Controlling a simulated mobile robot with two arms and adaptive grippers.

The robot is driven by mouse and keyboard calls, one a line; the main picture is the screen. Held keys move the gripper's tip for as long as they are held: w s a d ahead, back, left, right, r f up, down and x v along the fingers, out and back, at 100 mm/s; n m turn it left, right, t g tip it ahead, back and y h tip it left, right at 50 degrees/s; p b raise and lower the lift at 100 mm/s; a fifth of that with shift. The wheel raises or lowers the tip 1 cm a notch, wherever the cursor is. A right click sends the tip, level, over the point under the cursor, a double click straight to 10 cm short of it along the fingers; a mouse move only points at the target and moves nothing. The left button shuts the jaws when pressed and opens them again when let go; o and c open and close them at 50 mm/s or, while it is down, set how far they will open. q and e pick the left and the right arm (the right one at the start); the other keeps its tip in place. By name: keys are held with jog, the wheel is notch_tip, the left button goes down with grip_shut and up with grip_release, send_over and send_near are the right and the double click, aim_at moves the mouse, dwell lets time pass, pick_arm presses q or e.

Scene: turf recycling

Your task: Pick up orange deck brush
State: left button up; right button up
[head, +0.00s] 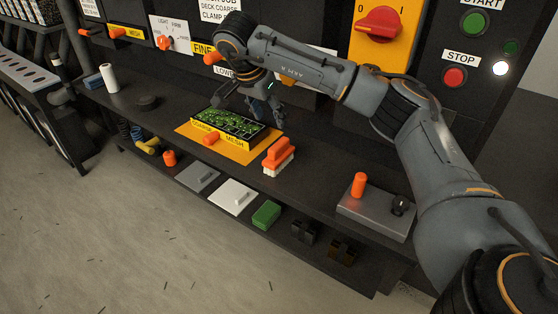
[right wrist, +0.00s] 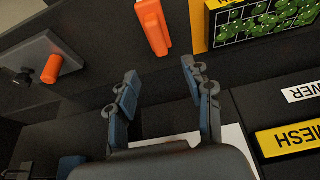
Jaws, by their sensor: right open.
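The orange deck brush (head: 278,152) stands on the dark bench, its orange body on top and pale bristles below. It is just right of the yellow mat in the head view. In the right wrist view, the orange brush (right wrist: 153,24) shows at the top, beyond the fingertips and apart from them. My right gripper (head: 276,112) hangs above the bench behind the brush. In the right wrist view, its two fingers (right wrist: 160,74) are spread apart with nothing between them. My left gripper is not in view.
A tray of green bits (head: 229,127) with a yellow MESH label lies on the yellow mat (head: 187,130), left of the brush. A grey box (head: 375,213) with an orange knob stands to the right. Bare bench lies between. A lower shelf holds a green block (head: 266,215).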

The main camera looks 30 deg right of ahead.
aim_at(279, 143)
jog(key=x, duration=1)
jog(key=b+x, duration=0.1)
jog(key=shift+s+a+f, duration=0.1)
jog(key=shift+s+f, duration=0.15)
jog(key=shift+f, duration=0.5)
jog(key=shift+w, duration=0.1)
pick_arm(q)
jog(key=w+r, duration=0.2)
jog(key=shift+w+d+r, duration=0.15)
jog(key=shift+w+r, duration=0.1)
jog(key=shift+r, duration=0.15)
pick_arm(e)
grip_shut()
